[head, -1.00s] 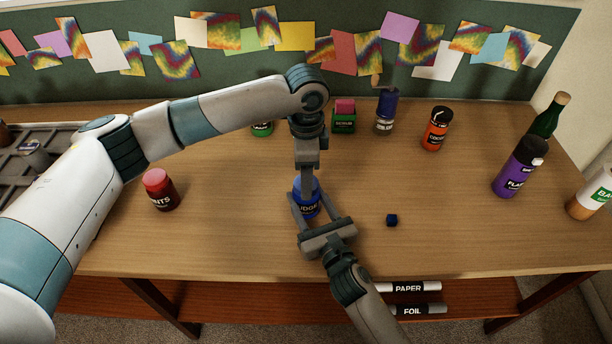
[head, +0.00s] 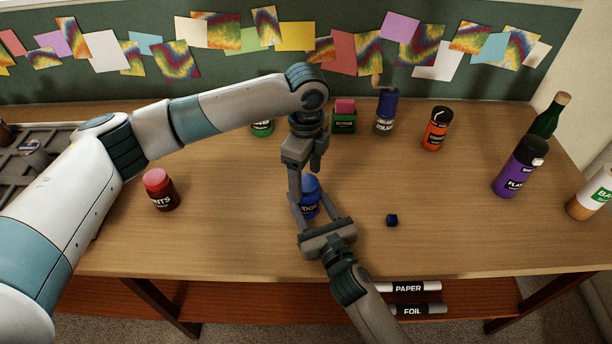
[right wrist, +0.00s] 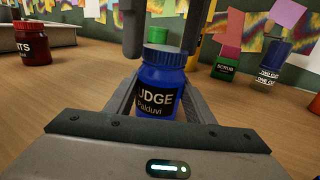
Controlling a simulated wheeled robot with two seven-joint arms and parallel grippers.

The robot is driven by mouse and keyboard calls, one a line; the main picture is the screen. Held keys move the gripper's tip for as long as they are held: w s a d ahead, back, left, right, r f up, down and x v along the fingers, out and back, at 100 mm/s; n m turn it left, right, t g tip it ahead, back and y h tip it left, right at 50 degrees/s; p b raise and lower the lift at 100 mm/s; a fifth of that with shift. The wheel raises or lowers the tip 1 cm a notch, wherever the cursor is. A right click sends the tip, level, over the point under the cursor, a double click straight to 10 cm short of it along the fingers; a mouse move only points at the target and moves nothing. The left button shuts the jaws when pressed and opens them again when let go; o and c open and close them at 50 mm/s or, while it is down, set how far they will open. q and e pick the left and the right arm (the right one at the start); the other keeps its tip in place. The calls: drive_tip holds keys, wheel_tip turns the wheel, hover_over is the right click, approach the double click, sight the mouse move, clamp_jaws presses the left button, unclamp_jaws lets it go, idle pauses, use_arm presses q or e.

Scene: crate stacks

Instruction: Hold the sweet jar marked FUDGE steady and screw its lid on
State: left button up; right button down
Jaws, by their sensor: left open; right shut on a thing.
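The blue sweet jar marked FUDGE (head: 312,209) stands upright on the table; its label also shows in the right wrist view (right wrist: 158,103). A blue lid (right wrist: 165,55) sits on top of it, and I cannot tell how tight it is. My right gripper (head: 309,212) is shut around the jar's body from the front, one finger on each side. My left gripper (head: 305,172) points down from above, open, its fingers spread at the lid (head: 310,184). One left finger hides part of the lid's left side in the head view.
A red jar (head: 160,190) stands to the left. Green, blue, orange and purple (head: 518,168) containers stand at the back and right. A grey tray (head: 62,150) is far left. Table around the jar is clear.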

use_arm(q)
wheel_tip(320, 180, up, 12)
drive_tip(key=shift+f, duration=0.15)
idle(0.4)
use_arm(e)
drive_tip(key=c, duration=0.8)
unclamp_jaws()
drive_tip(key=shift+o, duration=0.2)
use_arm(q)
wheel_tip(320, 180, down, 4)
drive_tip(key=b, duration=0.3)
drive_tip(key=shift+r, duration=0.25)
use_arm(e)
drive_tip(key=v, duration=1.7)
drive_tip(key=shift+s+d, duration=0.1)
drive_tip(key=shift+s, duration=0.1)
